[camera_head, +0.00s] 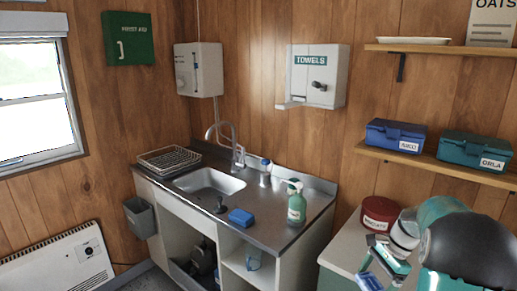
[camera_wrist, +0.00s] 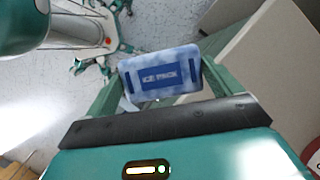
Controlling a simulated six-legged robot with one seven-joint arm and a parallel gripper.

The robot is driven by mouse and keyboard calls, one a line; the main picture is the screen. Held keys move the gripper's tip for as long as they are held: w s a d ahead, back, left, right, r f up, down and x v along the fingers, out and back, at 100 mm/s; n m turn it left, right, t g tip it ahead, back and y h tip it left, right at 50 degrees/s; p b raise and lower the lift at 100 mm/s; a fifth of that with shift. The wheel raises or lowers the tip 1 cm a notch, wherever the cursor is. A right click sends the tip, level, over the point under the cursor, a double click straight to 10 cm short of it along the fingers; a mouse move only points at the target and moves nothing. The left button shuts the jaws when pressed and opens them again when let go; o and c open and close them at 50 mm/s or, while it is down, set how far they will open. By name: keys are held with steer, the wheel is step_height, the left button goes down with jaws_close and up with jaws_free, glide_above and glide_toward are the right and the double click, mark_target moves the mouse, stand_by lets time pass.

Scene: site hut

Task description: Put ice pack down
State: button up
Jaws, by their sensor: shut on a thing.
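The ice pack (camera_wrist: 161,76) is a blue-and-white slab with a dark blue label. It sits between the two green fingers of my gripper (camera_wrist: 158,88), which is shut on it. The wrist view shows grey floor behind the pack, and it touches no surface that I can see. In the head view my gripper (camera_head: 380,262) is at the lower right, in front of the pale countertop. A blue piece at its lower end there looks like the ice pack (camera_head: 369,281), partly cut off by the frame's bottom.
A pale countertop (camera_head: 347,246) holds a round red tin (camera_head: 379,213). The sink counter (camera_head: 270,233) carries a blue block (camera_head: 241,217), a green spray bottle (camera_head: 297,205) and a dish rack (camera_head: 169,159). A shelf (camera_head: 440,166) above holds blue (camera_head: 396,135) and green (camera_head: 474,150) boxes.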

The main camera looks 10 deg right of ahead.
steer(key=w+a+f+n+g+h, duration=0.1)
steer(key=w+a+f+n, duration=0.1)
steer(key=a+f+n, duration=0.3)
steer(key=w+a+f+n+g+h, duration=0.2)
steer(key=a+f+n, duration=0.4)
steer(key=a, duration=0.6)
steer(key=w+a+f+n+g+h, duration=0.1)
steer(key=w+a+f+n, duration=0.3)
steer(key=a, duration=0.5)
step_height(320, 180, down, 2)
steer(key=n, duration=0.2)
steer(key=shift+w+a+f+n, duration=0.2)
steer(key=shift+n, duration=0.1)
